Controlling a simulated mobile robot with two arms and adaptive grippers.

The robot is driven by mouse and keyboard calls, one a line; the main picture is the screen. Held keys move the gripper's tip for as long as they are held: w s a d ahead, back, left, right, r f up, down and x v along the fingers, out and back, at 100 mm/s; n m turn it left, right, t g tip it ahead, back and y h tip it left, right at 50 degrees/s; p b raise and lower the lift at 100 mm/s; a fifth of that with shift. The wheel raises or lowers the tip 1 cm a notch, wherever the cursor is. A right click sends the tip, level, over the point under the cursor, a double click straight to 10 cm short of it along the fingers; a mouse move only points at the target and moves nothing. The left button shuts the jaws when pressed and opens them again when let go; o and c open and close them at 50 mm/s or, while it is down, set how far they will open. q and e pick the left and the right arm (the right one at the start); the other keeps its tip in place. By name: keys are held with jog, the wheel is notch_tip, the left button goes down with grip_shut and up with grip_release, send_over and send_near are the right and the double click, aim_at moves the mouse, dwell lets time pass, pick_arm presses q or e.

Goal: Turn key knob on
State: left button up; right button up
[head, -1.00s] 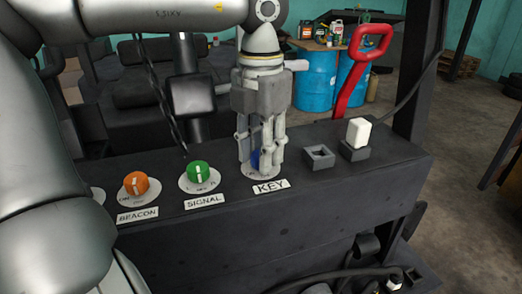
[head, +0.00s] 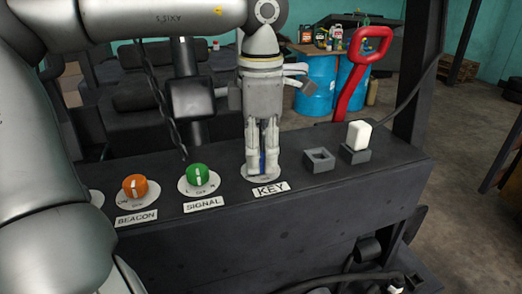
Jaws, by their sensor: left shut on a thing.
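The blue key knob (head: 262,163) sits on a round pale plate on the dark panel, behind the KEY label (head: 271,189). My left gripper (head: 262,165) points straight down over it, with its fingers shut on the knob. Only a thin blue strip of the knob shows between the fingers, so its turn angle is hidden. My right gripper is not in view.
An orange BEACON knob (head: 134,187) and a green SIGNAL knob (head: 197,175) are to the left. An empty grey socket (head: 319,160) and a white block in a grey holder (head: 357,136) are to the right. A red handle (head: 362,70) rises behind the panel.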

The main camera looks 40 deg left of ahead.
aim_at(261, 156)
pick_arm(q)
jog(key=shift+r, duration=0.15)
dwell(0.4)
jog(key=o, duration=1.1)
jog(key=shift+c, duration=0.2)
notch_tip(261, 156, up, 12)
